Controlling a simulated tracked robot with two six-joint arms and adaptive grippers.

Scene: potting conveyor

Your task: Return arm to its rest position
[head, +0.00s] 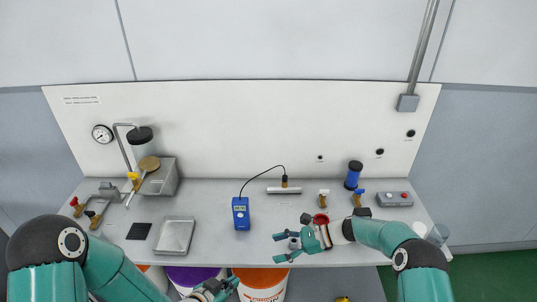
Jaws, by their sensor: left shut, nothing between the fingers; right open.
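My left arm comes in from the lower left, and its gripper (226,287) is low at the bottom edge, in front of the bench and over the buckets. Its fingers are closed with nothing between them, and part of it is cut off by the frame. My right arm reaches in from the right, and its gripper (280,247) is over the front edge of the bench, pointing left. Its fingers are spread apart. A small grey object shows by the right fingers; I cannot tell whether it is part of the gripper.
The grey bench (340,208) holds a blue meter (241,214), a shallow metal tray (174,236), a black pad (138,231), a blue cylinder (353,176) and a control box (394,199). A purple-lidded bucket (190,275) and an orange-lidded bucket (262,279) stand below the front edge.

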